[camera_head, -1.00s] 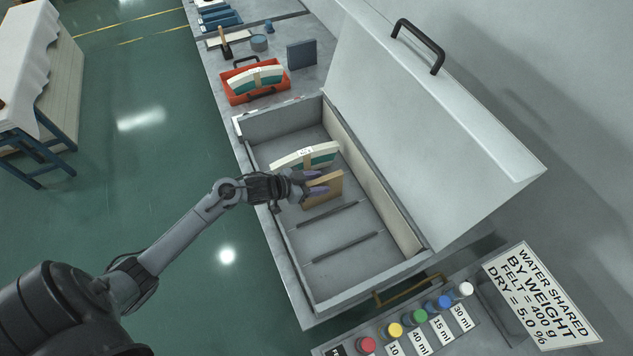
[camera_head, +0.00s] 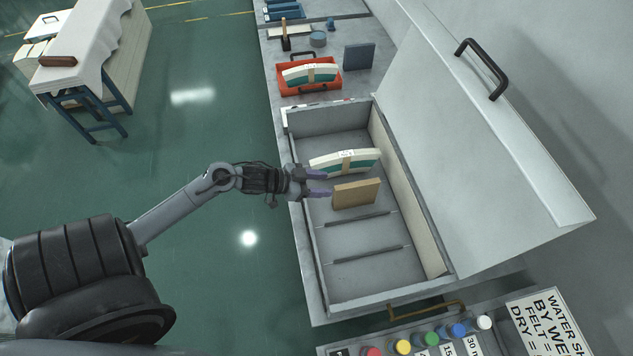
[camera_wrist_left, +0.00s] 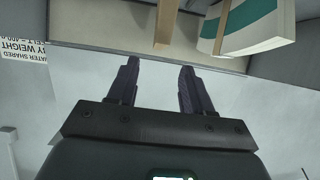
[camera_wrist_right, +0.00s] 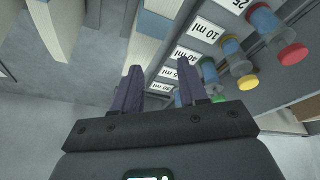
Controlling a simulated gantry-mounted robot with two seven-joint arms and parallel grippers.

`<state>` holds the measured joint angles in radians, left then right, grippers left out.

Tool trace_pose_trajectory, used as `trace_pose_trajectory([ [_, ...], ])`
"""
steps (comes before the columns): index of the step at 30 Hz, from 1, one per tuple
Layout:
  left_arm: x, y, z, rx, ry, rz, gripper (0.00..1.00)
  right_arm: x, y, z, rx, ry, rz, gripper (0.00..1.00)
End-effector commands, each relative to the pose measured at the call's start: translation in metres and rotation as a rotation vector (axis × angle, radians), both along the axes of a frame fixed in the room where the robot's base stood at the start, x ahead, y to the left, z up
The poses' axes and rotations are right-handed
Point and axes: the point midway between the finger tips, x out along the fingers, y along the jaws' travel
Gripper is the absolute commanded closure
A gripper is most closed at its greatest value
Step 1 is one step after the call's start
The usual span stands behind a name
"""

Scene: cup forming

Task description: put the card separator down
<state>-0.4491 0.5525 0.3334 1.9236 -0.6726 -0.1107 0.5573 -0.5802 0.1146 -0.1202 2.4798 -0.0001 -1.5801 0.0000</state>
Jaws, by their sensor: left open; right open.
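The tan card separator (camera_head: 356,194) stands upright on edge inside the grey open-lidded box (camera_head: 352,288), between a white-and-green card stack and the raised floor strips. My left gripper (camera_head: 322,183) is open and empty, just left of the separator and apart from it in the head view. In the left wrist view the separator (camera_wrist_left: 166,22) shows edge-on beyond the open fingers (camera_wrist_left: 157,88). My right gripper (camera_wrist_right: 165,88) is open and empty in its wrist view; it is not in the head view.
A banded card stack (camera_head: 330,163) stands in the box behind the separator. The box lid (camera_head: 480,130) is raised at the right. An orange tray (camera_head: 291,90) with another stack lies behind. Colour-capped bottles (camera_head: 402,346) stand in front. Box floor nearer the front is free.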

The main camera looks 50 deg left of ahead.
Motion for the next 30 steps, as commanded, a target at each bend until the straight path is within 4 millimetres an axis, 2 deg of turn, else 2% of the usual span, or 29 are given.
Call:
trace_pose_trajectory([
  [5,-0.010,-0.004,-0.001,0.028,0.015,0.020,0.50,0.000,0.000,0.001,0.000,0.000,0.000,0.57],
  [8,-0.013,-0.016,-0.008,0.082,0.042,0.061,0.50,0.000,0.000,0.001,-0.001,0.000,0.001,0.57],
  [13,-0.031,-0.049,-0.021,0.206,0.159,0.173,0.50,0.000,-0.001,0.001,-0.005,0.000,0.004,0.57],
  [17,-0.058,-0.077,-0.022,0.274,0.305,0.251,0.50,0.000,-0.002,0.001,-0.009,0.000,0.005,0.57],
  [24,-0.121,-0.125,-0.011,0.291,0.604,0.288,0.50,0.000,-0.003,0.001,-0.010,-0.001,0.006,0.57],
  [30,-0.153,-0.148,-0.001,0.270,0.745,0.264,0.50,0.000,-0.002,0.001,-0.008,0.000,0.005,0.57],
])
